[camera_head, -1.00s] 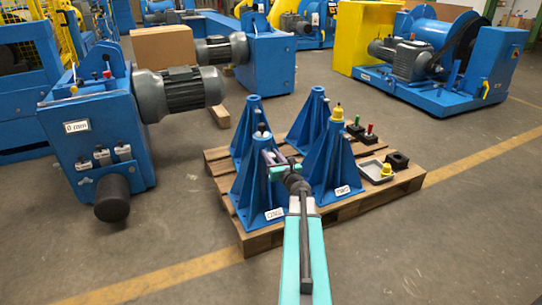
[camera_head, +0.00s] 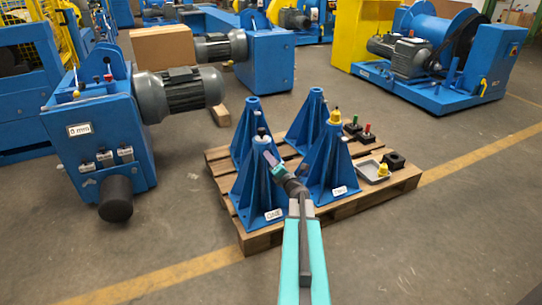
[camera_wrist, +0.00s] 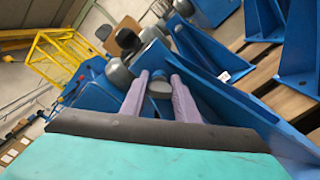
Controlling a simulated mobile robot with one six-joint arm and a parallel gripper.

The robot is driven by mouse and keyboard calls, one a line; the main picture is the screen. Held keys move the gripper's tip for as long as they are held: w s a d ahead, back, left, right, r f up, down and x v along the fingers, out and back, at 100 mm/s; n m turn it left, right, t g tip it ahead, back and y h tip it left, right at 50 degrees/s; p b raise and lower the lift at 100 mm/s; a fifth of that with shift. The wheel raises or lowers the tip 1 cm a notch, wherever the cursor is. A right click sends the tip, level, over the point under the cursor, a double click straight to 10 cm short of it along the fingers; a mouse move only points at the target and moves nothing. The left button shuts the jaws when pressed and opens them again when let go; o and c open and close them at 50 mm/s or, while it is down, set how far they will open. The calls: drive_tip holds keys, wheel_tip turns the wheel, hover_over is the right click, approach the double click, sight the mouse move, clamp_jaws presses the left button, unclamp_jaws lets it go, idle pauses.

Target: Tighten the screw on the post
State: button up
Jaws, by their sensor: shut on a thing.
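The front-left blue post (camera_head: 258,190) stands on the pallet, with a small dark-tipped screw (camera_head: 262,132) upright at its top. My gripper (camera_head: 268,157) is at the upper part of this post, just below and right of the screw's tip. The finger contact itself is partly hidden by the gripper body.
The front-right post (camera_head: 333,165) with a yellow cap (camera_head: 336,116) stands close beside my arm. More posts stand behind. A blue machine (camera_head: 100,135) stands left; floor in front is clear.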

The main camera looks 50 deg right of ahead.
drive_tip(key=m+p, duration=0.2)
drive_tip(key=m, duration=0.1)
drive_tip(key=shift+r+m+p, duration=0.1)
drive_tip(key=shift+m+p, duration=0.3)
drive_tip(key=m+p, duration=0.2)
drive_tip(key=m, duration=0.1)
drive_tip(key=shift+m+p, duration=0.3)
drive_tip(key=shift+p, duration=0.1)
drive_tip(key=m+p, duration=0.1)
drive_tip(key=m, duration=0.1)
drive_tip(key=m+p, duration=0.4)
drive_tip(key=shift+f, duration=0.3)
drive_tip(key=m+p, duration=0.2)
drive_tip(key=m, duration=0.1)
drive_tip(key=m+p, duration=0.2)
drive_tip(key=m, duration=0.1)
drive_tip(key=shift+a+f+m, duration=0.15)
drive_tip(key=shift+m, duration=0.25)
drive_tip(key=m+p, duration=0.3)
drive_tip(key=m, duration=0.2)
drive_tip(key=shift+a+f+p, duration=0.15)
drive_tip(key=shift+p, duration=0.2)
drive_tip(key=o, duration=1)
drive_tip(key=shift+o, duration=0.2)
drive_tip(key=v, duration=1.3)
drive_tip(key=shift+s, duration=0.35)
